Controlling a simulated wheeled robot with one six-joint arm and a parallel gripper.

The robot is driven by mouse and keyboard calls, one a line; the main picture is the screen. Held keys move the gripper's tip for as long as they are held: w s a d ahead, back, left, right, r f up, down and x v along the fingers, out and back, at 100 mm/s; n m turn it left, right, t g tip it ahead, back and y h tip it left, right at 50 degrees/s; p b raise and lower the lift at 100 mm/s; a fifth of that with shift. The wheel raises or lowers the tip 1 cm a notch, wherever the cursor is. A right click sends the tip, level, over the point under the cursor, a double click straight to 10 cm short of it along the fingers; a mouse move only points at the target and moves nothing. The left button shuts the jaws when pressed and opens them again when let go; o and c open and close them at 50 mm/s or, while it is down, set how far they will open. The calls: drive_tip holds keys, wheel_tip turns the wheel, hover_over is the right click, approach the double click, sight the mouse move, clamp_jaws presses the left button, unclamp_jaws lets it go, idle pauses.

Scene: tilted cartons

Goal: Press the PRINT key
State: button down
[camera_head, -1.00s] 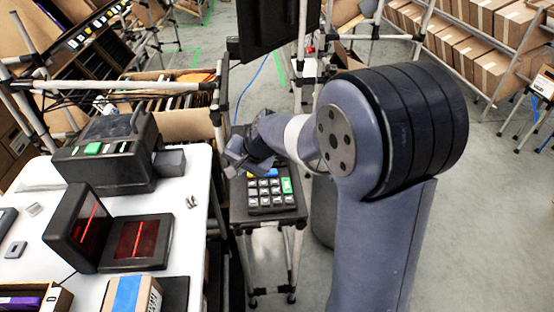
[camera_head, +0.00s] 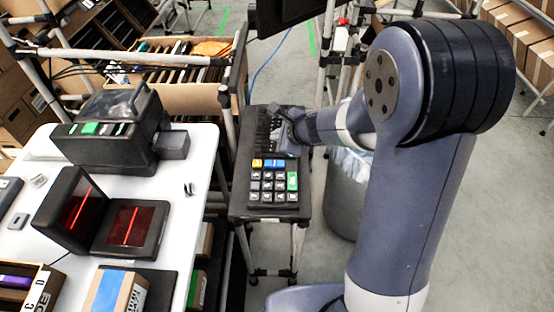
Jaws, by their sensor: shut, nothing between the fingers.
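A dark keypad (camera_head: 267,186) with grey keys lies on a small black stand (camera_head: 240,200). It has a green key (camera_head: 292,181) at its right side and yellow and blue keys along its top row. A black printer-like machine (camera_head: 112,135) on the white table has a lit green button (camera_head: 90,128). No PRINT lettering is readable on any key. My gripper (camera_head: 282,147) is shut and empty, beyond the keypad's far edge, over or close to a dark keyboard-like panel (camera_head: 268,122). Whether it touches anything cannot be told.
The white table (camera_head: 178,237) on the left carries a scanner (camera_head: 128,231) with red lines and small boxes. A metal post (camera_head: 228,130) stands between table and stand. A grey bin (camera_head: 346,195) is right of the stand. A hanging monitor (camera_head: 290,10) is above.

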sight(277, 165)
drive_tip(key=shift+f, duration=0.15)
wheel_tip(277, 165, down, 9)
drive_tip(key=b, duration=0.8)
drive_tip(key=shift+r, duration=0.2)
idle(1.6)
drive_tip(key=shift+f+b, duration=0.4)
drive_tip(key=shift+b, duration=0.2)
